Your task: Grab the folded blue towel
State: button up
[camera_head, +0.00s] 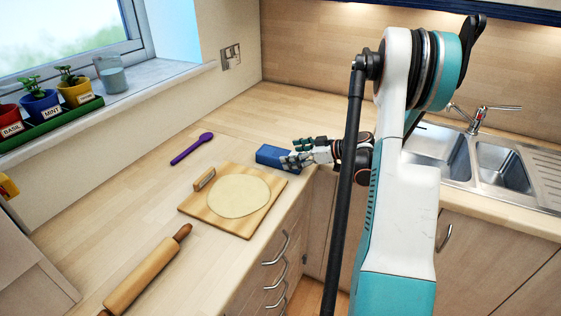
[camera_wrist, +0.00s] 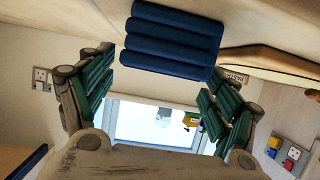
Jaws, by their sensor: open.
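The folded blue towel (camera_head: 269,157) lies on the wooden worktop near its front edge, just beyond the upper right corner of a wooden board. My gripper (camera_head: 291,153) is open at the towel's right side, with its fingertips by the towel's right end. In the wrist view the towel's ribbed blue folds (camera_wrist: 172,40) show at the top, ahead of and between the spread green-padded fingers (camera_wrist: 157,78). I cannot tell whether any finger touches the towel. Part of the towel's right end is hidden by the fingers in the head view.
The board (camera_head: 235,231) with flat dough (camera_head: 239,196) lies near the towel. A purple spoon (camera_head: 190,149) and a rolling pin (camera_head: 146,272) lie to the left. The sink (camera_head: 438,150) is at the right. Worktop behind the towel is clear.

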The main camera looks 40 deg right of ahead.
aim_at(284, 154)
jog(key=shift+b+x, duration=1.1)
jog(key=shift+x, duration=1.6)
jog(key=shift+r, duration=0.1)
jog(key=c, duration=1.1)
